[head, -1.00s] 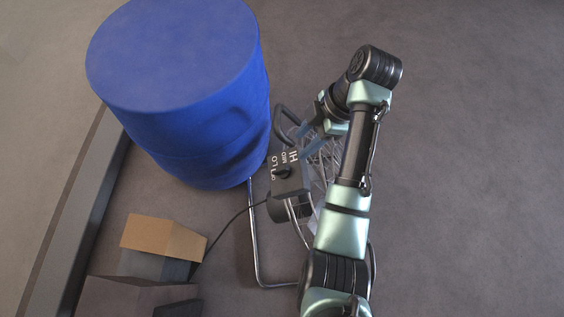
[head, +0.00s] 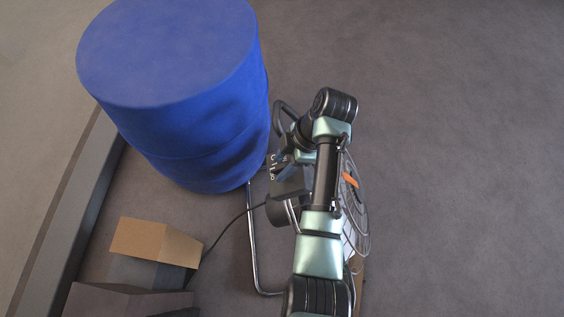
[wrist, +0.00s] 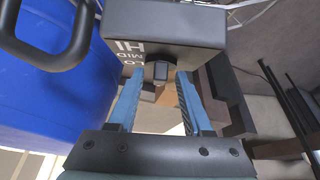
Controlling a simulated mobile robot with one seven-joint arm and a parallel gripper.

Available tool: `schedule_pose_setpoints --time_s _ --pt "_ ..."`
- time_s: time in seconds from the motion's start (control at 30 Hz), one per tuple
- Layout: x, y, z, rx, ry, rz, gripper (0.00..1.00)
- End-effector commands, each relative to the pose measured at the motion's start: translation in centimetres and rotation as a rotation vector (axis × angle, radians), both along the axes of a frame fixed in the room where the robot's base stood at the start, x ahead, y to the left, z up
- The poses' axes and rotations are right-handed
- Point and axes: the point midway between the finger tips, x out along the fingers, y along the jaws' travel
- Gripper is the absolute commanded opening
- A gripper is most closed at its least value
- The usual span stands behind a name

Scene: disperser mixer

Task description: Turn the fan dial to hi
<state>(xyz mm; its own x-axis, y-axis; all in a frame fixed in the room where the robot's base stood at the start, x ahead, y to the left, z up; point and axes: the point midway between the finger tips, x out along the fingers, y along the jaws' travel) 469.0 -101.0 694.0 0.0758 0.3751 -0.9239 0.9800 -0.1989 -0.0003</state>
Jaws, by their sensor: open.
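The fan's black control box (head: 292,184) sits behind the wire fan grille (head: 358,225) and is partly covered by my arm. In the wrist view the box (wrist: 165,25) carries white HI, MID and LO labels. The fan dial (wrist: 159,72) is a small dark knob on the box face. My gripper (wrist: 158,82) is open, with one blue finger on each side of the dial in that view. I cannot tell whether either finger touches it. In the head view the gripper (head: 281,168) is at the box's upper left, with the dial hidden or too small to make out.
A large blue drum (head: 170,60) stands close on the left. A black looped handle (wrist: 45,40) is near the gripper. Brown and grey boxes (head: 155,241) lie at the lower left, and a metal tube stand (head: 252,240) and cable run along the floor. The right floor is clear.

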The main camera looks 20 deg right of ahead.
Motion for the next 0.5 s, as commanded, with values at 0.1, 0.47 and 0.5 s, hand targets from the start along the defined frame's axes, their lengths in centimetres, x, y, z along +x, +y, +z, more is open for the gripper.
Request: schedule_pose_setpoints --time_s 0.1,0.47,0.5 --pt "0.00 0.05 -0.10 0.000 0.000 0.000 0.50" --pt "0.00 0.02 -0.05 0.000 0.000 0.000 0.10" --pt "-0.01 0.02 -0.05 0.000 0.000 0.000 0.03"
